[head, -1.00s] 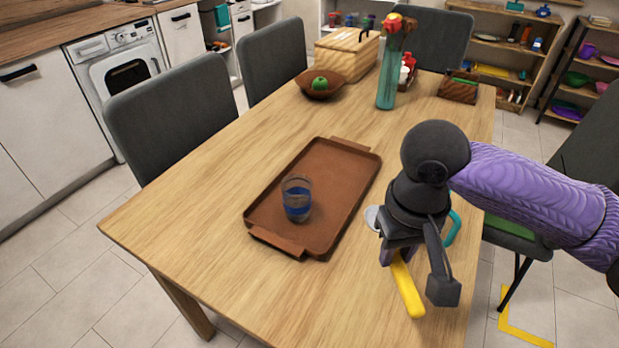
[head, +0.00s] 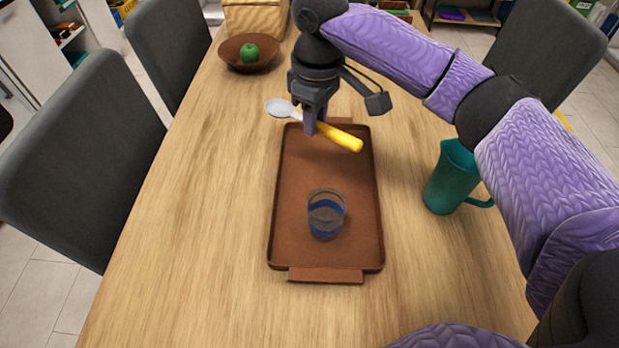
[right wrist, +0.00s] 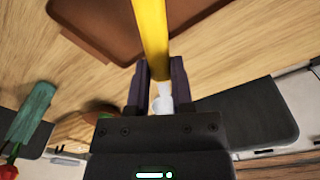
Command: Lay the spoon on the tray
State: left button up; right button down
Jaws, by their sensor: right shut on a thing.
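The spoon has a yellow handle (head: 340,137) and a pale grey bowl (head: 279,108). My right gripper (head: 311,122) is shut on the spoon between handle and bowl, over the far end of the brown tray (head: 286,215). The spoon appears held above the tray, its bowl reaching past the tray's far left corner. In the right wrist view the yellow handle (right wrist: 151,35) rises between the fingers (right wrist: 158,85), with the tray (right wrist: 105,22) behind. A glass (head: 327,213) with a blue band stands on the near half of the tray. My left gripper is not in view.
A teal jug (head: 453,178) stands right of the tray, under my right arm. A brown bowl (head: 231,58) with a green apple (head: 249,53) sits at the far left of the table. The tabletop (head: 190,225) left of the tray is clear.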

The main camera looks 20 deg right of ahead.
aim_at(327, 174)
jog(key=w+d+f+n+b, duration=0.1)
jog(key=f+n+b, duration=0.1)
jog(key=f, duration=0.4)
jog(key=w+d+f+n+b, duration=0.1)
jog(key=d+f+n+b, duration=0.1)
jog(key=f+b, duration=0.3)
jog(key=w+d+f+n+b, duration=0.1)
jog(key=f+n+b, duration=0.1)
jog(key=f, duration=0.5)
jog(key=shift+w+d+b, duration=0.25)
jog(key=shift+d+b, duration=0.1)
jog(key=shift+b, duration=0.4)
jog(key=shift+r, duration=0.15)
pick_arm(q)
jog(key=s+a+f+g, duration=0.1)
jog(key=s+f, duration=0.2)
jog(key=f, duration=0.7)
pick_arm(e)
jog(key=c, duration=0.5)
grip_release()
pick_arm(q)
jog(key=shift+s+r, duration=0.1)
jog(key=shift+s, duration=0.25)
